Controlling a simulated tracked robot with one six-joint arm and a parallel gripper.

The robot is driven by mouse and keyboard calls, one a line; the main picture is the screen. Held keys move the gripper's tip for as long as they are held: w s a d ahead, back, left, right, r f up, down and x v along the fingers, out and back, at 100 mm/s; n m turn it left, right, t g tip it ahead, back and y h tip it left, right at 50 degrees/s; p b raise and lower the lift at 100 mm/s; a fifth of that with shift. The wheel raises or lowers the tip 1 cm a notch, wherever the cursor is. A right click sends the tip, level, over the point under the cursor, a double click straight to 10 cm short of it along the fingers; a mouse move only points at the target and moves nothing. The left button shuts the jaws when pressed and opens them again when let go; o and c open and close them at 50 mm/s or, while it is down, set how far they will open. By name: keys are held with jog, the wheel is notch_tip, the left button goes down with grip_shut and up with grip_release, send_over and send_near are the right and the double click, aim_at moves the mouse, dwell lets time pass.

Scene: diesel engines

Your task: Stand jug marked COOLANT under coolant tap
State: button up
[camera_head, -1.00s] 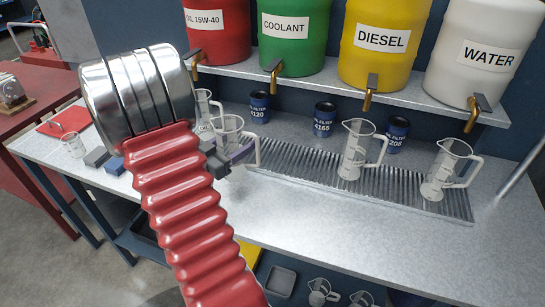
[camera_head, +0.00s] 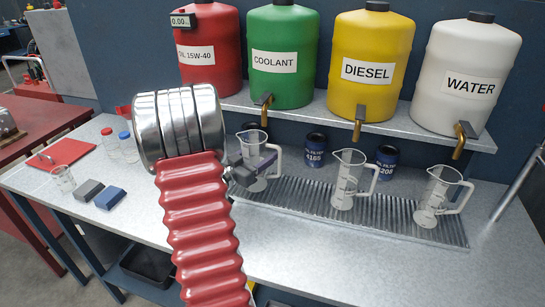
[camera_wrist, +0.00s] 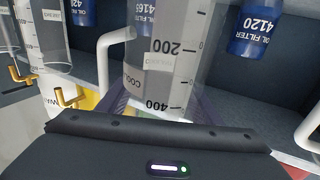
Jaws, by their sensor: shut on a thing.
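The clear measuring jug (camera_head: 255,149) is upright in my gripper (camera_head: 246,172), at the left end of the ribbed grate (camera_head: 300,207). In the wrist view the jug (camera_wrist: 178,60) fills the middle, inverted in the picture, with part of a label reading "COOL" at its left. My gripper (camera_wrist: 160,105) is shut on it. The coolant tap (camera_head: 264,104) hangs from the green COOLANT drum (camera_head: 283,58), above the jug in the picture. I cannot tell whether the jug's base touches the grate.
Two more jugs stand on the grate, under the DIESEL tap (camera_head: 359,121) and near the WATER tap (camera_head: 463,138). Blue oil filters (camera_head: 315,151) stand behind. Sponge-like blocks (camera_head: 109,198) and a small beaker (camera_head: 63,179) lie left, where the bench is partly free.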

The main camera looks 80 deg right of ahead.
jog(key=shift+x, duration=1.9)
jog(key=shift+s+d+f, duration=0.15)
jog(key=shift+d+f, duration=0.15)
jog(key=shift+f, duration=0.55)
jog(key=shift+s+d+f, duration=0.1)
jog(key=shift+d+f, duration=0.15)
jog(key=shift+f, duration=0.65)
jog(key=o, duration=1.1)
jog(key=shift+f, duration=0.1)
